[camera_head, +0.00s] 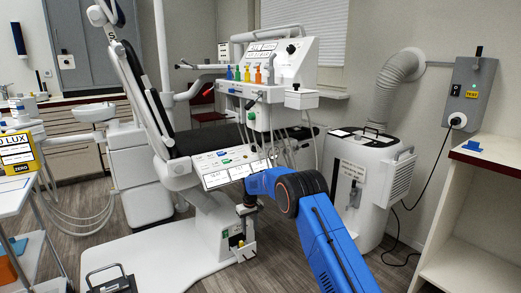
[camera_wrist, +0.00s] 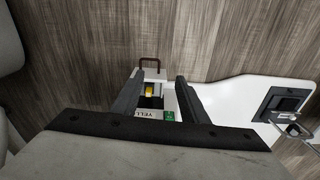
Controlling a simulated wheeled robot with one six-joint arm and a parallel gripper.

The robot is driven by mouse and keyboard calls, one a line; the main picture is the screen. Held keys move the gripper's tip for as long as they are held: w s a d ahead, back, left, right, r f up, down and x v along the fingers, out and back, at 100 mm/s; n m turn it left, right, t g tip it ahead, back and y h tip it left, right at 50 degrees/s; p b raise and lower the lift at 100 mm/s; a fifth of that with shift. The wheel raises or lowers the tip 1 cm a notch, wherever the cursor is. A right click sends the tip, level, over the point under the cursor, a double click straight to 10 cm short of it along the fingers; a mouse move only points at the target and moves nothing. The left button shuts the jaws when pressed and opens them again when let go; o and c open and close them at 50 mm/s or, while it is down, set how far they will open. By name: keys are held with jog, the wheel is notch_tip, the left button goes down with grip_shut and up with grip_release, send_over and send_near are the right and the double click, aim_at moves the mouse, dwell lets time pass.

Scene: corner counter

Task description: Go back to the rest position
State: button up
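My gripper (camera_head: 246,208) hangs pointing down at the end of my blue arm, in front of the dental chair. In the wrist view its two dark fingers (camera_wrist: 159,76) stand apart with nothing held between them. Below and between the fingers is a small unit with a yellow part (camera_wrist: 149,91), a label partly reading "YELL" and a green mark. A dark handle loop (camera_wrist: 150,63) stands at its far edge. In the head view this unit (camera_head: 243,249) shows low at the chair's base, partly behind my gripper.
The dental chair (camera_head: 205,139) and its instrument console (camera_head: 262,82) stand close behind my arm. A white trolley (camera_head: 15,198) is at left. Wood-look floor (camera_head: 285,255) is open beside the chair base.

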jog(key=s+d+r+m+t, duration=0.1)
jog(key=s+d+r, duration=0.5)
jog(key=r, duration=0.4)
jog(key=s+d+r, duration=0.5)
jog(key=d+r, duration=0.1)
jog(key=r, duration=0.5)
jog(key=s+d+r+m+t, duration=0.1)
jog(key=s+d+r, duration=0.45)
jog(key=r, duration=0.45)
jog(key=s+d+r+m, duration=0.1)
jog(key=s+d+r, duration=0.25)
jog(key=s, duration=0.75)
jog(key=s+d+r+m+t, duration=0.1)
jog(key=s+d+r, duration=0.3)
jog(key=s, duration=0.6)
jog(key=s+d+r+m, duration=0.1)
jog(key=s+d+r, duration=0.1)
jog(key=s+d, duration=0.65)
jog(key=s+f, duration=0.3)
jog(key=s, duration=0.7)
jog(key=s+d+f+m+t, duration=0.1)
jog(key=s+f, duration=0.2)
jog(key=s, duration=0.8)
jog(key=shift+s+f, duration=0.25)
jog(key=shift+f, duration=0.05)
